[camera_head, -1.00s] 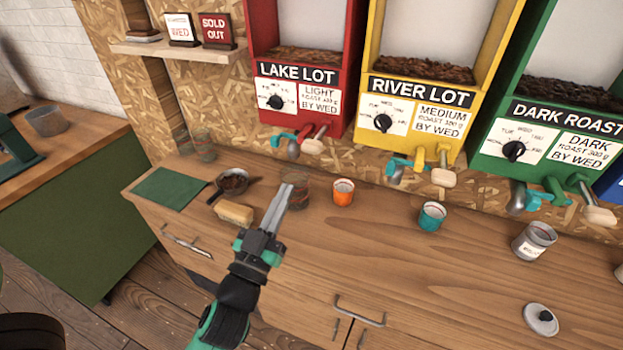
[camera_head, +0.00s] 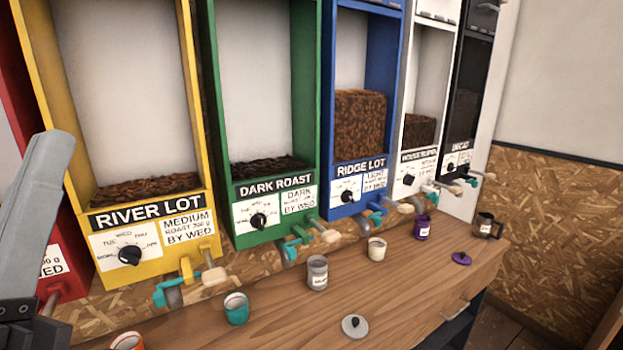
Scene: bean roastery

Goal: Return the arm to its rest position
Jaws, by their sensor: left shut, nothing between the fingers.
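My left gripper (camera_head: 38,215) is at the left edge of the head view, large and close to the camera. Its grey fingers are together and point up, with nothing held between them. It covers part of the red dispenser (camera_head: 62,245) and overlaps the edge of the yellow River Lot dispenser (camera_head: 150,232). It appears apart from the things on the counter. My right gripper is not in view.
The wooden counter (camera_head: 275,325) carries an orange cup (camera_head: 128,341), a teal cup (camera_head: 236,308), a grey labelled jar (camera_head: 317,272), a loose lid (camera_head: 354,325), a cream cup (camera_head: 377,249), a purple jar (camera_head: 421,227), a purple lid (camera_head: 461,258) and a dark mug (camera_head: 486,225). Dispensers line the back.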

